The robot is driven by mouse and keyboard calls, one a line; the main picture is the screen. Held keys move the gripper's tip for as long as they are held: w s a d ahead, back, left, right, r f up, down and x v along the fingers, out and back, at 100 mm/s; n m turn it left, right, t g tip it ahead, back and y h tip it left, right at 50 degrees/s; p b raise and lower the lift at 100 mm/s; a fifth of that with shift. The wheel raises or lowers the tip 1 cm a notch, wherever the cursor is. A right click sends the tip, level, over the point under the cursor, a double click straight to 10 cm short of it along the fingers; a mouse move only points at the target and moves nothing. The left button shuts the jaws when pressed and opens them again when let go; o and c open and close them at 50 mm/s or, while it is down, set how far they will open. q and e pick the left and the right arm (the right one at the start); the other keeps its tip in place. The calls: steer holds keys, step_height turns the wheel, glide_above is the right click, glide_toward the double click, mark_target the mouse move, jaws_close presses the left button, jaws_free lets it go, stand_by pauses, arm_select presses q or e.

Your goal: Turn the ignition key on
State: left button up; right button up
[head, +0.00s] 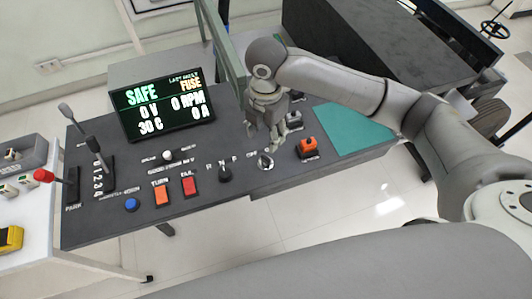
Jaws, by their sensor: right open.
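The ignition switch (266,163) is a small round silver-and-dark fitting on the dark control panel (120,220), with a label beside it that seems to read OFF. Which way its key points is too small to tell. My right gripper (272,137) hangs over the panel just above the switch, fingers pointing down. Its fingers are apart, and I see nothing held between them. It looks clear of the switch, though contact is hard to judge from here. My left gripper is not in view.
A display (162,103) reads SAFE, 0 V and 0 RPM. A black selector knob (225,174) stands left of the switch, an orange-topped block (308,147) right. Orange (162,194) and red (190,187) buttons and tall levers (93,142) are further left. A green mat (350,128) lies bare.

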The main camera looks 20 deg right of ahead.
mark_target(266, 157)
step_height(266, 157, down, 10)
steer(key=shift+f+p, duration=0.25)
steer(key=shift+p, duration=0.35)
steer(key=c, duration=1)
